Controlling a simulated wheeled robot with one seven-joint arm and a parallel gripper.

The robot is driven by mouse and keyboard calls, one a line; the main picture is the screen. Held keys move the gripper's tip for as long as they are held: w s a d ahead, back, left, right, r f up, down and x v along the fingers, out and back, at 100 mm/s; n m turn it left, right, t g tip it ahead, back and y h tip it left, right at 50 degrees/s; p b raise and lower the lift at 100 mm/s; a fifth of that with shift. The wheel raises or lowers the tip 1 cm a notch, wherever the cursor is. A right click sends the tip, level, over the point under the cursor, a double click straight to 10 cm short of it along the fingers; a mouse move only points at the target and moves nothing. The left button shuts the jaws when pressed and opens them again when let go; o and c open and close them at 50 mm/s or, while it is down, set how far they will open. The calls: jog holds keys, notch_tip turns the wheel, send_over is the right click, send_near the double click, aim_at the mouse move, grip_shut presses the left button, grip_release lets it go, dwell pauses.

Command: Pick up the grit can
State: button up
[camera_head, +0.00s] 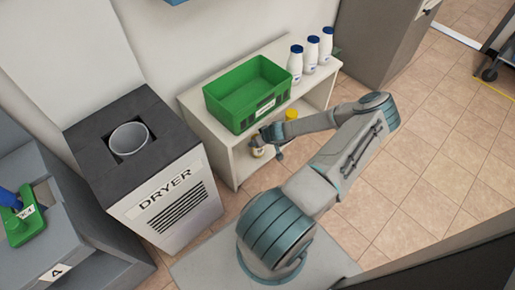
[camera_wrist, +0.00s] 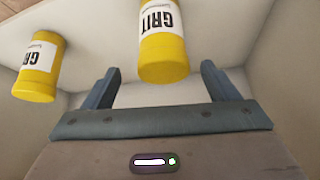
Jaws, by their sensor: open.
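Two yellow grit cans with white "GRIT" labels show in the wrist view, where they appear upside down. One grit can (camera_wrist: 163,55) is in line with the gap between my fingers, and the other grit can (camera_wrist: 37,70) is off to the left. In the head view, a yellow top (camera_head: 291,114) shows behind my arm, and a partly hidden can (camera_head: 258,151) shows by the fingers at the shelf's open front. My gripper (camera_wrist: 158,82) is open, its fingers apart on either side of the nearer can. I cannot tell whether they touch it.
The white shelf unit (camera_head: 223,148) carries a green crate (camera_head: 238,115) and white bottles with dark caps (camera_head: 312,52) on top. Its walls and top board enclose my gripper closely. A dryer (camera_head: 180,205) stands to the left. Tiled floor (camera_head: 430,150) is clear at right.

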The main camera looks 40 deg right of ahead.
aim_at(259, 152)
jog(key=b+x, duration=0.1)
jog(key=x, duration=0.1)
jog(key=b+x, duration=0.2)
jog(key=x, duration=0.1)
jog(key=shift+a+f, duration=0.1)
jog(key=shift+a, duration=0.1)
jog(key=shift+w+d+f, duration=0.1)
jog(key=shift+w+f, duration=0.25)
jog(key=c, duration=1.4)
jog(key=shift+r, duration=0.25)
